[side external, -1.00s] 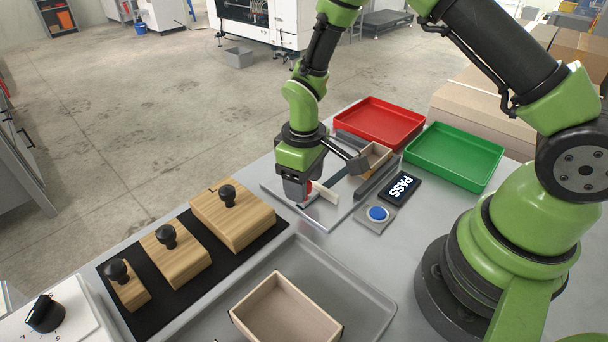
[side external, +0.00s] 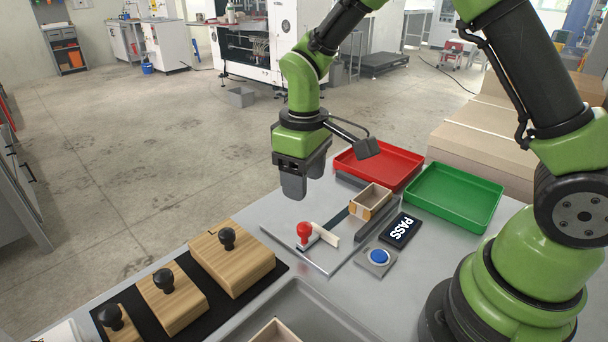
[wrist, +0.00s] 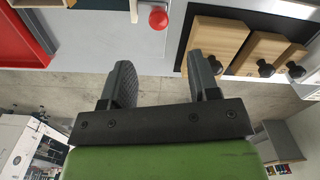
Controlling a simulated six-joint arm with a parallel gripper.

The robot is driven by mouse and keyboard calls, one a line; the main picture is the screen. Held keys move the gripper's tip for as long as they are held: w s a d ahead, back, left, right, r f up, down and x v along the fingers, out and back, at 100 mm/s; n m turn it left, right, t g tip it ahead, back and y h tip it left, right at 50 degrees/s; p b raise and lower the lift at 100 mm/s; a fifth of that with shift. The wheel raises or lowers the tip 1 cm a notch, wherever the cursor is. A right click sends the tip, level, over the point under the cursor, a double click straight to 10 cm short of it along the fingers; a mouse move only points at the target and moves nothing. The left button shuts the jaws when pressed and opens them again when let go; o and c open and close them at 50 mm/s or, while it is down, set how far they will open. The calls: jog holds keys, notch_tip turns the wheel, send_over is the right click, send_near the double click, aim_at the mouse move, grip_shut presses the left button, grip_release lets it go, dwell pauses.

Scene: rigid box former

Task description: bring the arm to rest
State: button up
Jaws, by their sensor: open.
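My gripper (side external: 305,185) hangs in the air in the side view, above and a little behind the red-knobbed clamp (side external: 304,232) on the metal fixture plate. In the wrist view my gripper (wrist: 160,85) has its two fingers wide apart with nothing between them. The red knob (wrist: 158,19) shows beyond the fingertips, apart from them. A small wooden box (side external: 371,201) sits at the far end of the fixture against the dark rail.
A red tray (side external: 378,179) and a green tray (side external: 455,205) stand at the back. A PASS display (side external: 401,230) and blue button (side external: 379,257) lie right of the fixture. Knobbed wooden blocks (side external: 232,262) stand front left. An open box (side external: 275,332) is partly cut off at the bottom.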

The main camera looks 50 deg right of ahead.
jog(key=s+d+r+m+t+y, duration=0.1)
jog(key=s+r+m+t, duration=0.6)
jog(key=s+r, duration=0.9)
jog(key=shift+s+r+y, duration=0.2)
jog(key=shift+s+y, duration=0.3)
jog(key=shift+s, duration=0.1)
